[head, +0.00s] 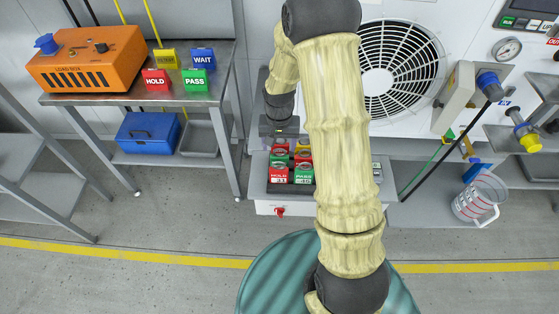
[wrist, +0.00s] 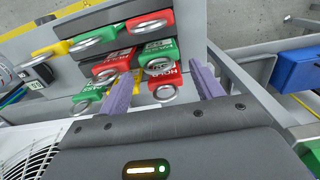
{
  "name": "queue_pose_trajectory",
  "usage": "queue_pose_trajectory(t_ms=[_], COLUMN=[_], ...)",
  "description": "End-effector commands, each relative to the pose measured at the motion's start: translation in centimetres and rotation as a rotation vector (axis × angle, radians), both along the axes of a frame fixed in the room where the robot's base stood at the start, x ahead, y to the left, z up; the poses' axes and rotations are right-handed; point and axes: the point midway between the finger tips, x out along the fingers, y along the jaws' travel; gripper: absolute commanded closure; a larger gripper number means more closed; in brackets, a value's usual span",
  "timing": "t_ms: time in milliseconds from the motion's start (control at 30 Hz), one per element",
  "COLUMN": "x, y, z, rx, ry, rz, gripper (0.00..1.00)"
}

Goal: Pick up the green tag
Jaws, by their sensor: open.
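Several green tags sit among red and yellow ones in a small tray. One green tag (head: 303,173) reads PASS at the tray's front right in the head view. In the wrist view a green tag (wrist: 158,50) with a metal ring lies between my fingertips, beside a red HOLD tag (wrist: 168,78). My gripper (wrist: 160,70) is open over the tags, with nothing held. In the head view it (head: 281,138) is above the tray's back; my arm hides the tray's right part.
A steel bench (head: 220,75) at left bears an orange load box (head: 90,65) and coloured signs, including a green PASS sign (head: 195,80). A blue case (head: 148,132) is below. A fan grille (head: 405,70) stands behind my arm; a clear jug (head: 478,197) is at right.

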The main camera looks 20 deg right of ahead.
Motion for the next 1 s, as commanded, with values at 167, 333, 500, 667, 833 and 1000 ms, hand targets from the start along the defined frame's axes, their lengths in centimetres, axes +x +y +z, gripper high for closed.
queue_pose_trajectory(t_ms=[167, 333, 500, 667, 833, 1000], x=[-0.3, -0.5, -0.4, -0.4, -0.4, -0.4], y=[0.0, 0.0, 0.0, 0.0, 0.0, 0.0], z=[-1.8, -4.3, -5.2, -5.1, -5.1, -5.1], rx=[0.000, 0.000, 0.000, 0.000, 0.000, 0.000], ry=[0.004, 0.004, 0.001, 0.000, 0.000, 0.000], rz=[-0.001, 0.000, 0.000, 0.000, 0.000, 0.000], gripper=[0.35, 0.35, 0.35, 0.35, 0.35, 0.40])
